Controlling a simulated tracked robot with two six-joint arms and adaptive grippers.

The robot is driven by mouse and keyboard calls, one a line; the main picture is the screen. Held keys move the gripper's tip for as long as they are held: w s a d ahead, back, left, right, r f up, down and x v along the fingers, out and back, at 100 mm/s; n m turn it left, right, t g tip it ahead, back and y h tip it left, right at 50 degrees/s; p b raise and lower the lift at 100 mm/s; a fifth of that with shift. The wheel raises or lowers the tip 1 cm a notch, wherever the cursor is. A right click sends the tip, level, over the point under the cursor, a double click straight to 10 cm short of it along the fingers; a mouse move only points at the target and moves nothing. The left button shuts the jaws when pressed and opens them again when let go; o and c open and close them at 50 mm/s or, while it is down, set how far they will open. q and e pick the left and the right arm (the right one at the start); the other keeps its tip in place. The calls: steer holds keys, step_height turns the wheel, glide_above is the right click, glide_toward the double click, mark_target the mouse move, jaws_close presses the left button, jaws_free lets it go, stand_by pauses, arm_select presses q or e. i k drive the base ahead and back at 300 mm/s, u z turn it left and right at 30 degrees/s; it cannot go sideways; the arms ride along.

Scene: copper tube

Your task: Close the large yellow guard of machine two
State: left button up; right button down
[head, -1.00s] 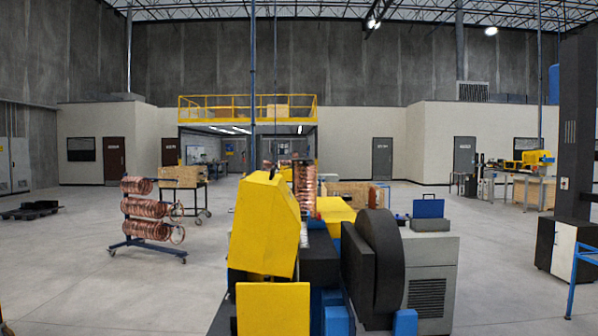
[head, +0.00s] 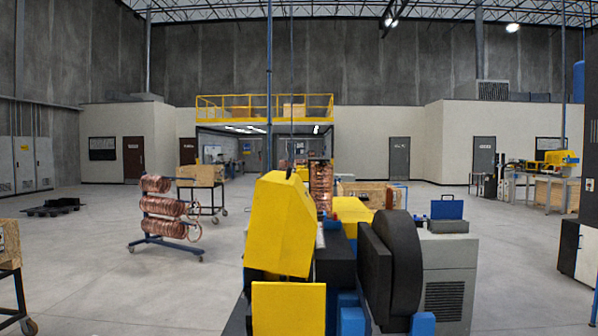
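A machine stands close in front of me in the head view. Its large yellow guard (head: 280,226) is a tall, angled cover at the machine's left side. A flat yellow panel (head: 288,309) is below it, nearer to me. I cannot tell from this angle how far the large guard is open. A black wheel-shaped part (head: 398,262) and a grey cabinet (head: 448,276) are to its right. Neither of my grippers is in view.
A rack of copper coils (head: 163,220) stands on the floor at left, with a wheeled cart (head: 9,272) at the left edge. Open floor (head: 120,295) lies left of the machine.

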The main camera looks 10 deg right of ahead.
mark_target(283, 227)
steer(key=z, duration=0.05)
steer(key=i, duration=1)
steer(key=u, duration=0.05)
